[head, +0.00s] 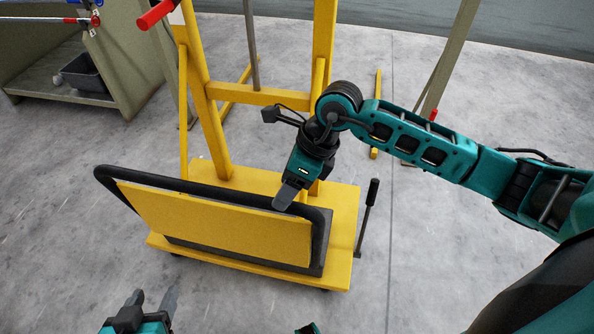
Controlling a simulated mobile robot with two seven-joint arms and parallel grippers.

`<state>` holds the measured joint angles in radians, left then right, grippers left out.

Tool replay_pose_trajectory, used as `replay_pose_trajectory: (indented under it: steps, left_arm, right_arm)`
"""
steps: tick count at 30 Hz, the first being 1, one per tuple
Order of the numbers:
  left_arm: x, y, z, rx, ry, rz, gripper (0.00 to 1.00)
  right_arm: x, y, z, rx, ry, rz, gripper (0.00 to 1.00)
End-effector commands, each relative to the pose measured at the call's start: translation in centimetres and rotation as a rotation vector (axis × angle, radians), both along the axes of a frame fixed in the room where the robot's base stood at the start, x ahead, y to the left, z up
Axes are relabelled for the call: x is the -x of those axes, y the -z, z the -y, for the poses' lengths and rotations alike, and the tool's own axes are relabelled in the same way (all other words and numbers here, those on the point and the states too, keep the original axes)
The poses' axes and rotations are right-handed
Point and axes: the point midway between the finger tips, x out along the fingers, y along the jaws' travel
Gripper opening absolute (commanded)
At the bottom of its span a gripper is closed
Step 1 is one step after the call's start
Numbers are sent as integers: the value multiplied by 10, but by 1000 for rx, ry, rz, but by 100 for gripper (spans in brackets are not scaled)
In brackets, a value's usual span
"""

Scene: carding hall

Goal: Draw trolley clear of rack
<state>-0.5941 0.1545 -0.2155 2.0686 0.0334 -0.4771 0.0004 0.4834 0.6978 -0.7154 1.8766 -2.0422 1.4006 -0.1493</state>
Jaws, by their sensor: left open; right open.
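The trolley (346,215) is a low yellow platform on small dark castors. It carries a yellow panel framed by a black tubular handle rail (140,176) on its near side. The yellow rack (205,115) rises right behind the trolley, its posts overlapping the trolley's far edge. My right gripper (285,196) is open, pointing down over the right part of the handle rail. Its fingers overlap the rail in the picture, and I cannot tell whether they touch it. My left gripper (152,300) is open and empty at the bottom edge, nearer than the trolley.
A black-gripped lever (369,205) stands at the trolley's right edge. A greenish machine frame (125,60) with a dark bin (85,73) is at the upper left. A post (440,75) stands at the upper right. Grey floor (60,230) is clear left of and before the trolley.

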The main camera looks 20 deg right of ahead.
Motion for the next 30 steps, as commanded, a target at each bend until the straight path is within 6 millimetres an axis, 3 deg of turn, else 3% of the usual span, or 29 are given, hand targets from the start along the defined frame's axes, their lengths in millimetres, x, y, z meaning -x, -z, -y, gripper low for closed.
replay_pose_trajectory:
  steps: [6, 12, 26, 30]
  left_arm:
    - [0, 10, 0, 3, -3, -1, 57]
    - [0, 14, 1, 6, -5, -1, 57]
    - [0, 15, 1, 6, -5, -1, 57]
    - [0, 15, 1, 5, -5, -1, 57]
  right_arm:
    - [-3, 41, -18, -2, 0, -3, 59]
    - [-5, 62, -29, -2, -1, -1, 59]
    - [-6, 70, -32, 0, 0, 0, 59]
    - [-6, 70, -32, -1, 0, 1, 46]
